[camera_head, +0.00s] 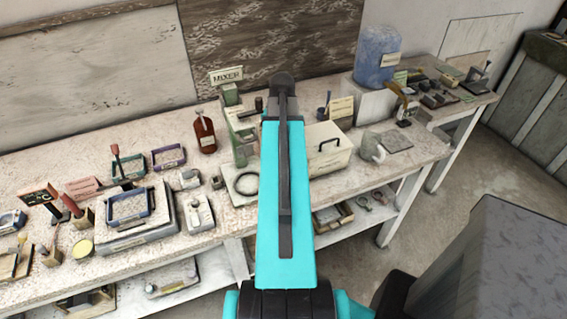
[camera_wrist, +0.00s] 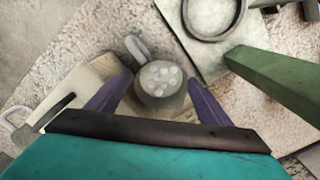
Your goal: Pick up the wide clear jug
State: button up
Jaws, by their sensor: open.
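In the wrist view a wide greyish see-through jug (camera_wrist: 150,98) with a side handle stands on the bench, with pale round lumps showing inside. My gripper (camera_wrist: 161,82) is open. Its two purple fingers show on the left and right of the jug, with nothing seen gripped. I cannot tell how far the fingertips are above the bench. In the head view my arm hides this spot and my gripper. Another pale handled jug (camera_head: 371,147) stands there, right of the cream box; I cannot tell for certain which one is the task's jug.
The cream box (camera_head: 322,158) is close on the jug's left in the wrist view (camera_wrist: 82,88). A green post (camera_wrist: 275,80) and a plate with a dark ring (camera_wrist: 210,50) are on its right. A brown bottle (camera_head: 205,133) and many tools crowd the bench.

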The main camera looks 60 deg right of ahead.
jog(key=shift+f, duration=0.1)
jog(key=shift+w+f+b, duration=0.15)
jog(key=shift+f+b, duration=2)
jog(key=shift+f, duration=0.4)
jog(key=c, duration=1.2)
jog(key=shift+r, duration=0.15)
notch_tip(320, 180, up, 18)
jog(key=p, duration=1.3)
